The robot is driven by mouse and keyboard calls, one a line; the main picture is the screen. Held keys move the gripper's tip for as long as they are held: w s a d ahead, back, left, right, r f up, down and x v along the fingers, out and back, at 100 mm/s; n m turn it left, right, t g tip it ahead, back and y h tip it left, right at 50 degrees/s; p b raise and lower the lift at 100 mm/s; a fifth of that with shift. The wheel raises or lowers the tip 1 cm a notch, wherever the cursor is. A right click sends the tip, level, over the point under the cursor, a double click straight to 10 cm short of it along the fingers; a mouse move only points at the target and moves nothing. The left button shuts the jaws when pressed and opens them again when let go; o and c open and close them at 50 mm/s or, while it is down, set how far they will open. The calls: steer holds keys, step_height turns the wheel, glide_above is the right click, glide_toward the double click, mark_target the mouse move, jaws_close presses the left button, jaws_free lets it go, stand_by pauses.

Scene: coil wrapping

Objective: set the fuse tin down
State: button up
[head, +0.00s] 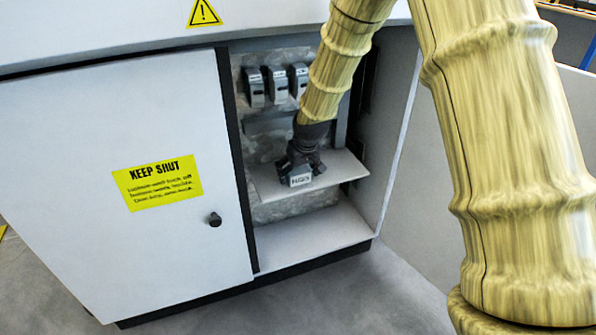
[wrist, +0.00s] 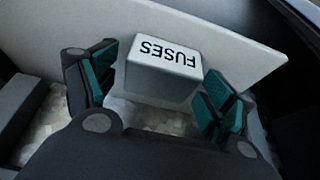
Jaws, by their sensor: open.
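The fuse tin (wrist: 160,72) is a pale grey box lettered FUSES. In the head view the tin (head: 300,179) sits on the small white shelf (head: 335,170) inside the open cabinet, near the shelf's left part. My gripper (wrist: 158,88) is open, with its teal finger pads on either side of the tin.
Several grey switch units (head: 277,85) are fixed to the back panel above the shelf. The cabinet floor (head: 315,235) below is bare. The left door (head: 125,190), with a KEEP SHUT label, and the cabinet's right wall (head: 385,130) flank the opening.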

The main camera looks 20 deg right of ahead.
steer(key=p+v, duration=0.5)
steer(key=v, duration=0.7)
steer(key=s+a+f+g, duration=0.1)
steer(key=s+f, duration=0.7)
steer(key=f, duration=0.5)
steer(key=s+a+f+g, duration=0.1)
steer(key=s+f, duration=0.7)
steer(key=f, duration=0.4)
steer(key=s+f+g, duration=0.1)
steer(key=s+f, duration=0.3)
steer(key=s, duration=0.5)
steer(key=s+f, duration=0.4)
steer(key=s, duration=0.5)
steer(key=s+a+f+g, duration=0.1)
steer(key=s+f, duration=0.4)
steer(key=s, duration=0.4)
steer(key=shift+m+g, duration=0.3)
steer(key=shift+m, duration=0.1)
